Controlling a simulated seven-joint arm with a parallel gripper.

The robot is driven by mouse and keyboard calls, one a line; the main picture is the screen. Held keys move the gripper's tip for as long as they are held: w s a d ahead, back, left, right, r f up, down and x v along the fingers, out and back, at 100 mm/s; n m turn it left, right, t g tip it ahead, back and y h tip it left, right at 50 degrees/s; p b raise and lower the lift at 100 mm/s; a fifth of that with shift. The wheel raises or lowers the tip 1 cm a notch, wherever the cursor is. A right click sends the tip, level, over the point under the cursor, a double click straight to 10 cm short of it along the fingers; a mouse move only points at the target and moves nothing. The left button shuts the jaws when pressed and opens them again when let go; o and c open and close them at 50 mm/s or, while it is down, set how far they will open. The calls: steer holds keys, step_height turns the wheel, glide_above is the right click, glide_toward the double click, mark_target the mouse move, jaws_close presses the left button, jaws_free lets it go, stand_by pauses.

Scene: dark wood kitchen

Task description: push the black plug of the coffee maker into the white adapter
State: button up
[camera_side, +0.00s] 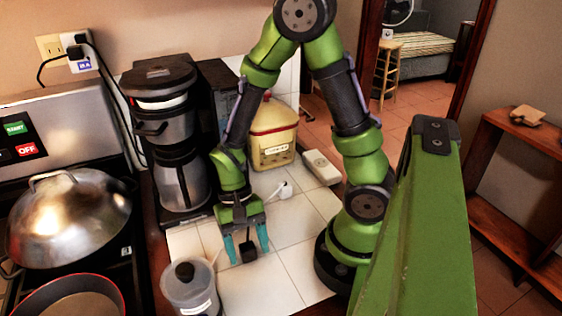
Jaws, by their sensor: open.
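My gripper (247,246) points down at the white tiled counter, its two teal fingers open and apart. A small black block that looks like the black plug (249,252) lies between and just below the fingertips; I cannot tell whether either finger touches it. A white block with socket-like marks, possibly the white adapter (321,168), lies on the counter behind and right of my gripper. Another white adapter-like box (79,53) is on the wall at upper left, with black plugs and cords at it. The black coffee maker (170,140) stands left of my gripper.
A white plug (283,189) with a cord lies on the tiles behind my gripper. A yellow container (273,138) stands at the back. A lidded clear jar (190,288) is at the front left. A domed metal lid (72,218) sits on the stove. Tiles right of my gripper are clear.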

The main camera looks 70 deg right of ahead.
mark_target(247, 246)
steer(key=shift+f, duration=0.15)
steer(key=c, duration=1)
step_height(247, 246, up, 18)
stand_by(0.3)
